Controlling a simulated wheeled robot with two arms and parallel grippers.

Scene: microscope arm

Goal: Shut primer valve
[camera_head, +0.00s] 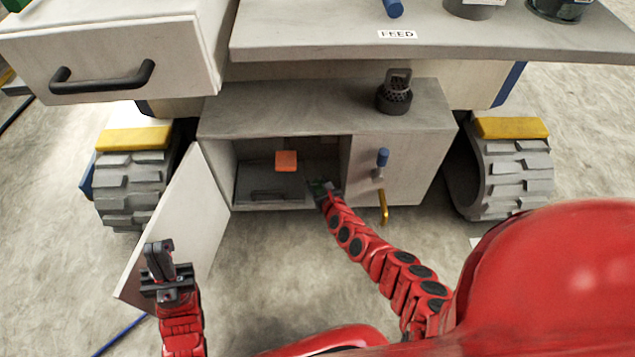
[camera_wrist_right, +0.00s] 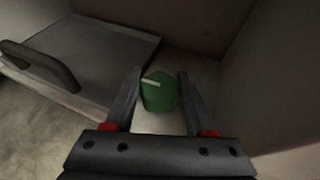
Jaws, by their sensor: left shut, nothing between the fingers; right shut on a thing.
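A green knob (camera_wrist_right: 158,92) with a white mark on its top, which looks like the primer valve, sits inside the open cabinet compartment near its right wall. My right gripper (camera_wrist_right: 160,88) reaches into the compartment and is shut on the knob, one finger at each side. In the head view the right gripper (camera_head: 322,187) hides most of the knob (camera_head: 318,185). My left gripper (camera_head: 158,248) is shut and empty, in front of the open cabinet door (camera_head: 185,215) at the lower left.
The compartment also holds an orange block (camera_head: 286,160) and a flat panel with a dark handle (camera_wrist_right: 85,60). Right of it, the closed front carries a blue-topped knob (camera_head: 382,158) and a yellow handle (camera_head: 383,207). A grey drawer (camera_head: 120,85) juts out at upper left.

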